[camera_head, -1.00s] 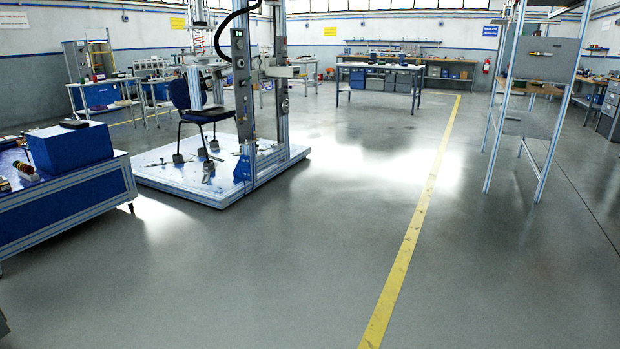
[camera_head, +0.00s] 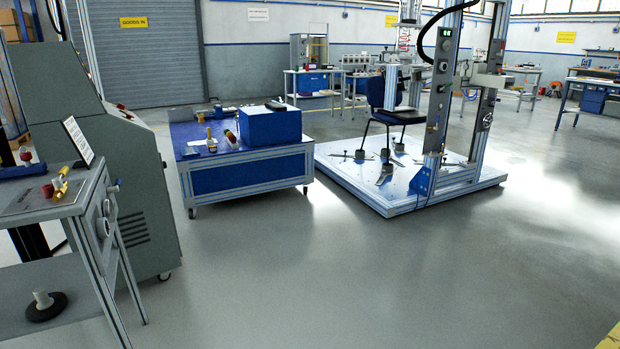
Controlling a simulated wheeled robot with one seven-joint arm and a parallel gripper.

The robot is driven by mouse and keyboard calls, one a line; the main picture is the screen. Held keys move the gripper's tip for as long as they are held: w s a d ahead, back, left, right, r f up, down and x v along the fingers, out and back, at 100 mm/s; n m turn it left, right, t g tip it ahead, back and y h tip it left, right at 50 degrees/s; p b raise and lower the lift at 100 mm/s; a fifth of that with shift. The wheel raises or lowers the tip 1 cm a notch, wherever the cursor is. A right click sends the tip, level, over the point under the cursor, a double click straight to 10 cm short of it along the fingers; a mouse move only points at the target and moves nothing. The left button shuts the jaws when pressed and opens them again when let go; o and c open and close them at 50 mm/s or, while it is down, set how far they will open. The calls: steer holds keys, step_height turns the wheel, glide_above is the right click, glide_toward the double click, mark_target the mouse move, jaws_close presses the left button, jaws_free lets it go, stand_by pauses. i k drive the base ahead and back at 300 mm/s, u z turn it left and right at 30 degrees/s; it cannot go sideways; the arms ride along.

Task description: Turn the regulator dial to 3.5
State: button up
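The chair test rig has a grey upright post (camera_head: 437,105) with a green-lit display (camera_head: 445,32) and several small round controls on its face. A round gauge-like or dial-like part (camera_head: 487,120) shows on the rig's other post. Round knobs (camera_head: 102,227) also show on the side of the grey stand at the left. I cannot tell which of these is the regulator dial, and no setting is readable at this distance. My gripper is not in view.
A dark blue chair (camera_head: 396,108) stands on the rig's white platform (camera_head: 400,205). A blue wheeled table (camera_head: 250,165) with a blue box (camera_head: 270,125) stands left of it. A grey cabinet (camera_head: 140,205) is at the left. Open floor (camera_head: 330,275) lies in front.

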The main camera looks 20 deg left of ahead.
mark_target(103, 230)
steer(key=u, duration=1.1)
steer(key=i, duration=1)
steer(key=u, duration=1.15)
steer(key=i, duration=1.1)
steer(key=u, duration=0.2)
